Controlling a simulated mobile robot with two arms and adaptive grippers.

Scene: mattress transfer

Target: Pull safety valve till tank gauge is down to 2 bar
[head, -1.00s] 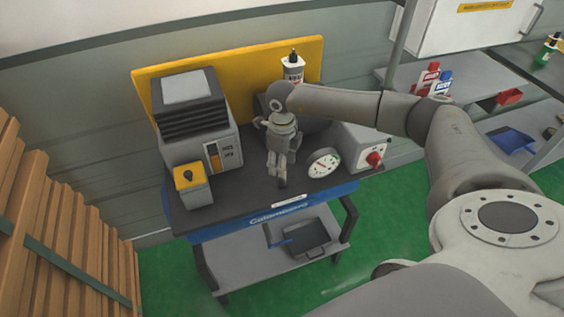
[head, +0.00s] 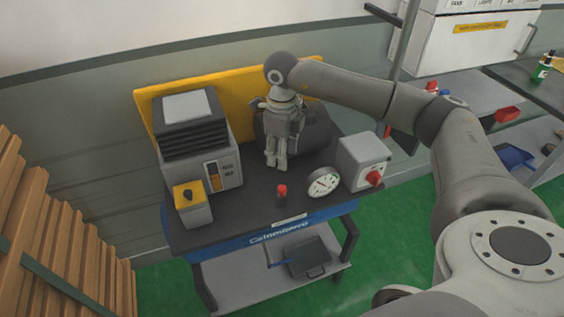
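The tank gauge (head: 324,182) is a round white dial with a dark needle on the dark top of a cart. Its reading is too small to make out. A small red-capped upright part (head: 282,194), possibly the safety valve, stands left of the gauge. My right gripper (head: 275,163) points down behind and above this part, clear of it. Its fingers look close together, and I cannot tell whether they are open or shut. I see nothing held in it. A dark rounded body (head: 312,133), maybe the tank, is partly hidden behind the gripper. My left gripper is out of view.
A grey vented machine (head: 197,140) and a yellow-topped box (head: 192,203) stand on the cart's left. A grey box with a red knob (head: 363,163) stands right of the gauge. A yellow panel (head: 150,105) rises behind. Wooden planks (head: 60,235) are at left.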

